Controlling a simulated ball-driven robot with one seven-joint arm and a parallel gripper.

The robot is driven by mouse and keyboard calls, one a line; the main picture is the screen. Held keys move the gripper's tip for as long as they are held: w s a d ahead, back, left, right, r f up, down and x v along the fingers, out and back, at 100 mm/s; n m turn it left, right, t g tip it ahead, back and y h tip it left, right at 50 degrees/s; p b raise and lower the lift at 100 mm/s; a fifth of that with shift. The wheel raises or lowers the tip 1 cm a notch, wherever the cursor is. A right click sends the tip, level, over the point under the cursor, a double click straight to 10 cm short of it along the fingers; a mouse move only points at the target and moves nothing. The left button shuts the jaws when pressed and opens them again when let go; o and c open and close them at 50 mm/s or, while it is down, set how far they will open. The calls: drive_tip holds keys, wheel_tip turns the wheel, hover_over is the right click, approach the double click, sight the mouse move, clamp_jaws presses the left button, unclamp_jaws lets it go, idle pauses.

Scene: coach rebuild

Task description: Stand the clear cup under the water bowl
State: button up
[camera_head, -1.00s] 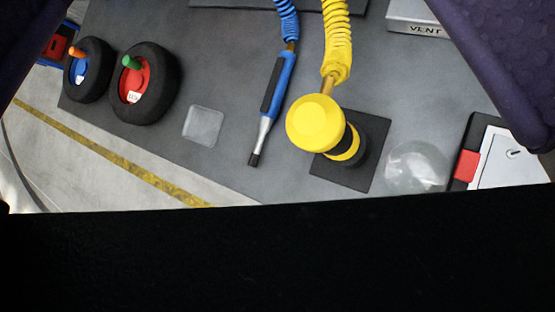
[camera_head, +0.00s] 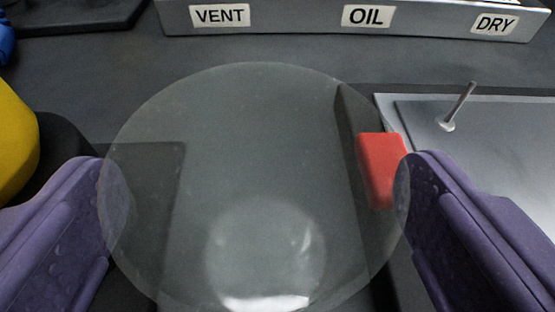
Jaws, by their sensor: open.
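The clear cup (camera_head: 262,140) fills the middle of the view, seen from above with its wide round rim and a smaller round base below. My gripper (camera_head: 256,170) is open, with one purple finger on each side of the cup. The fingers overlap the rim's left and right edges in the picture; I cannot tell whether they touch it. I see no water bowl in this view.
A grey tray labelled VENT, OIL and DRY (camera_head: 289,24) stands behind. A yellow-topped tool (camera_head: 14,145) stands close at left.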

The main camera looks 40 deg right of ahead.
drive_tip(key=shift+w+d, duration=0.1)
drive_tip(key=shift+w, duration=0.1)
drive_tip(key=c, duration=1.1)
drive_tip(key=shift+r, duration=0.15)
